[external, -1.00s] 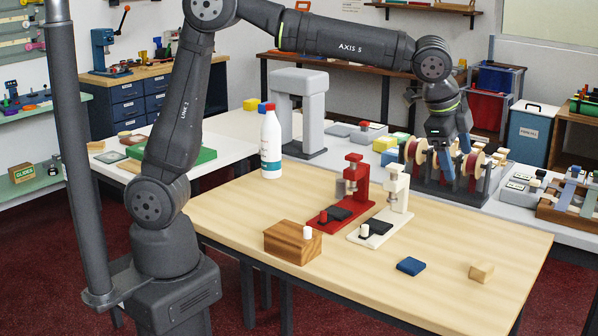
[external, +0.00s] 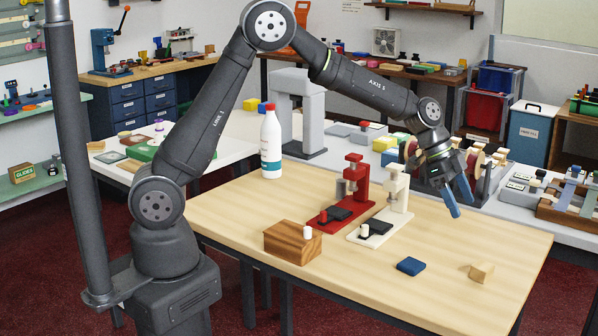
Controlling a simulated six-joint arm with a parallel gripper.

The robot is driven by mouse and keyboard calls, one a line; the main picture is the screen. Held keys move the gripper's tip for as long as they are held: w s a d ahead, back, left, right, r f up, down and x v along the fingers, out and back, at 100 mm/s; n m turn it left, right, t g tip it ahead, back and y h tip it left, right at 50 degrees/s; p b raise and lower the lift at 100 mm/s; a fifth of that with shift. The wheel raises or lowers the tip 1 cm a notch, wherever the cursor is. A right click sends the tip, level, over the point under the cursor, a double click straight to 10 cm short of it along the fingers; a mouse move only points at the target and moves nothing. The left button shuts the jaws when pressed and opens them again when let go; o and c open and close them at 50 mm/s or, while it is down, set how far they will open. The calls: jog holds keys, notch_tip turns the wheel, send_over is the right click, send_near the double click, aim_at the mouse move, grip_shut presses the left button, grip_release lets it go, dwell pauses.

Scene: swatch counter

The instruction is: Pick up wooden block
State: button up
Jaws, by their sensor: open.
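A small light wooden block (external: 481,272) lies near the front right corner of the wooden tabletop (external: 380,285). My gripper (external: 461,204) is open and empty, its blue fingers pointing down. It hangs above the right part of the table, farther back than the block and clearly apart from it.
A dark blue flat block (external: 411,266) lies left of the small wooden block. A red press (external: 356,185) and a cream press (external: 396,195) stand mid-table. A white bottle (external: 271,145) stands at the back left. The front right tabletop is otherwise clear.

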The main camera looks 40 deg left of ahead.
send_near(483, 266)
jog(key=x, duration=0.5)
jog(key=shift+d+r, duration=0.3)
jog(key=shift+a+f+x, duration=0.1)
jog(key=shift+a+x, duration=0.1)
jog(key=shift+x, duration=1.15)
jog(key=shift+a+f+x, duration=0.15)
jog(key=shift+a+x, duration=0.05)
jog(key=shift+x, duration=1.15)
jog(key=shift+w, duration=0.1)
jog(key=shift+c, duration=0.4)
jog(key=c, duration=1.1)
